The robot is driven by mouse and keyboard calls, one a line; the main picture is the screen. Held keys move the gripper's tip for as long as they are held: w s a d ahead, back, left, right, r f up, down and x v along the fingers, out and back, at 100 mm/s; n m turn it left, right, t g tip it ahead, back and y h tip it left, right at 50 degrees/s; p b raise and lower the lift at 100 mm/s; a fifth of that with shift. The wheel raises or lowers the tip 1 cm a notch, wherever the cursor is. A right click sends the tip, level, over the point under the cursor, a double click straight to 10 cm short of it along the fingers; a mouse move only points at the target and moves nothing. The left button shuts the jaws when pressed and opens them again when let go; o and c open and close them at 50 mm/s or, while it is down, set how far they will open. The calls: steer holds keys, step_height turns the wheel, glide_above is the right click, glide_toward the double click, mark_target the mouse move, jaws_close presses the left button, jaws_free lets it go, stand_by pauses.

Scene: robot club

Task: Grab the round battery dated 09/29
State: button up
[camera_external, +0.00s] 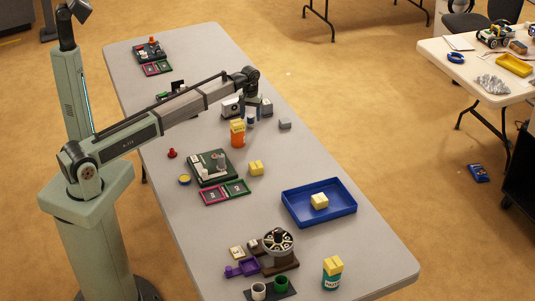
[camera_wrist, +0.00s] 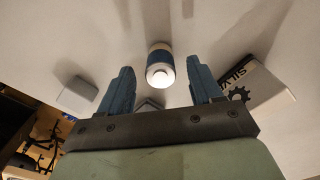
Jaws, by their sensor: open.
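A small round blue-and-white cylinder that looks like a battery (camera_wrist: 160,66) shows in the wrist view, with its pale end facing the camera. No date is readable on it. My gripper (camera_wrist: 160,76) is open, with one blue-grey finger on each side of the cylinder in the picture and visible gaps to both. I cannot tell how far below the fingertips the cylinder is. In the external view my gripper (camera_external: 254,106) hangs over the table, and the small cylinder (camera_external: 250,121) shows just beneath it.
A white box marked "SILV" (camera_wrist: 268,88) lies close to the right finger. A grey block (camera_wrist: 78,96) lies to the left. An orange container with a yellow top (camera_external: 237,137) stands near my gripper. A blue tray (camera_external: 337,211) with a yellow block lies further along the table (camera_external: 345,245).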

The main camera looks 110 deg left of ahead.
mark_target(251, 116)
step_height(251, 116, down, 4)
steer(key=shift+r, duration=0.25)
jaws_close()
stand_by(0.5)
